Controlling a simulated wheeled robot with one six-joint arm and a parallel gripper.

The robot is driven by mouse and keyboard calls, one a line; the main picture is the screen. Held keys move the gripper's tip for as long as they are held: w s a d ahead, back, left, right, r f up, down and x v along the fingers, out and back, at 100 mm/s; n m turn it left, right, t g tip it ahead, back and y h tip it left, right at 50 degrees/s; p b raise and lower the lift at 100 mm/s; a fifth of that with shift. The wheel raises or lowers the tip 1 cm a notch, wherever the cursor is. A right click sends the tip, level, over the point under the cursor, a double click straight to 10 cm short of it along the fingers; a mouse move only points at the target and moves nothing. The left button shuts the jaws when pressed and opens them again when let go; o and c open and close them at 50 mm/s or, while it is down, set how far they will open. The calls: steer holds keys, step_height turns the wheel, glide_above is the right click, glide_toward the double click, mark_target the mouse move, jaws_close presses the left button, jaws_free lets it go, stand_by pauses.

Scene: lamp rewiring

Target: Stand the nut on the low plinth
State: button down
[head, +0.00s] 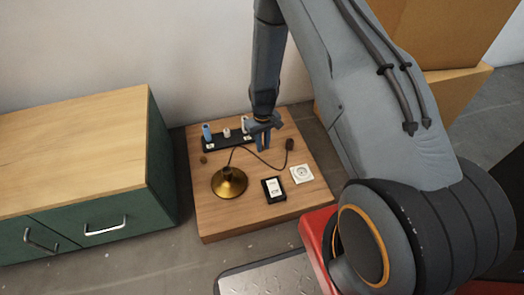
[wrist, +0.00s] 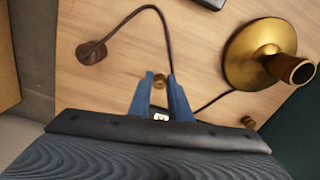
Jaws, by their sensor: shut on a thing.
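The low plinth (head: 225,222) is a wide, low wooden block on the floor against the wall. Its top also fills much of the wrist view (wrist: 210,25). My gripper (head: 262,145) points down over the back part of the plinth. In the wrist view its two blue fingers (wrist: 161,82) are closed in on a small brass piece, the nut (wrist: 161,80), held at the tips. The head view does not show the nut, as the fingers hide it. I cannot tell whether the nut touches the plinth.
A brass lamp base (head: 229,182) with a dark cable stands on the plinth. A plug (head: 289,144), a black box (head: 274,189), a white socket (head: 302,173), a dark tool rack (head: 216,141) and another small brass piece (head: 203,159) surround my gripper. A green cabinet (head: 100,205) stands left.

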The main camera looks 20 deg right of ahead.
mark_target(263, 155)
steer(key=shift+f+b, duration=0.5)
steer(key=shift+f, duration=1)
steer(key=shift+f, duration=0.15)
steer(key=c, duration=1.6)
jaws_free()
steer(key=shift+c, duration=0.2)
